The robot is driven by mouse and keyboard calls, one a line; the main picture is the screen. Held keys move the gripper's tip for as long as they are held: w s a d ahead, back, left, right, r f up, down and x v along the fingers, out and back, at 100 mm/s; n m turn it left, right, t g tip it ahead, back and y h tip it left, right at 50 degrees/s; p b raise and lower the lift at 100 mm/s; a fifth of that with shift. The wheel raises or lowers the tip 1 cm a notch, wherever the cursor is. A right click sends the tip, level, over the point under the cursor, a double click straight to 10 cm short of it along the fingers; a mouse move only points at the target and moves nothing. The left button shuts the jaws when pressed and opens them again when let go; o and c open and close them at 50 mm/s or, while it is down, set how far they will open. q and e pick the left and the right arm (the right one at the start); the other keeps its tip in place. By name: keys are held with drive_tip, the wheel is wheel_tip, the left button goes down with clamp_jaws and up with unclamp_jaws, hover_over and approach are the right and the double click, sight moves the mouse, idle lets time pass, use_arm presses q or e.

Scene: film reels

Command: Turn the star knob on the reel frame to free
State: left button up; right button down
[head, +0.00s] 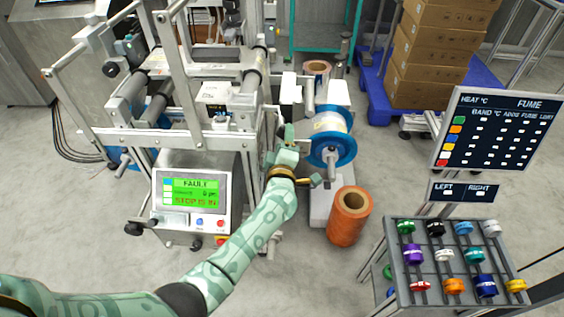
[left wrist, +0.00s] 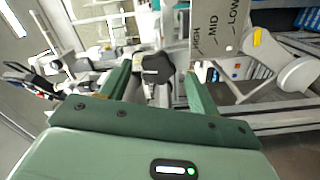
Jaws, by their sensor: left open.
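In the left wrist view a black star knob (left wrist: 157,67) with rounded lobes sits on a pale fitting. It appears between the two green fingers of my left gripper (left wrist: 158,78), which are apart with gaps on both sides. I cannot tell how deep the knob lies between them. A plate (left wrist: 214,35) marked with words including MID stands right of the knob. In the head view my left gripper (head: 287,146) is at the right side of the reel frame (head: 185,138), by the blue-flanged reel (head: 333,150). The knob is not clear there. My right gripper is out of view.
A screen (head: 196,191) on the machine reads FAULT. An orange roll (head: 349,215) stands on the floor near my left forearm. A rack (head: 392,240) of coloured rolls and a chart board (head: 500,130) stand to the right. Cartons (head: 440,45) are stacked behind.

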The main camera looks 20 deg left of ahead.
use_arm(q)
drive_tip(key=p+v, duration=0.5)
drive_tip(key=v, duration=1)
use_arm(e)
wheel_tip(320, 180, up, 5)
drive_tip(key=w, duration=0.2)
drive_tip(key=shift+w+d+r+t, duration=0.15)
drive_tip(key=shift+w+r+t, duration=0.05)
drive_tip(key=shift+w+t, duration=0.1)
use_arm(q)
drive_tip(key=shift+r, duration=0.1)
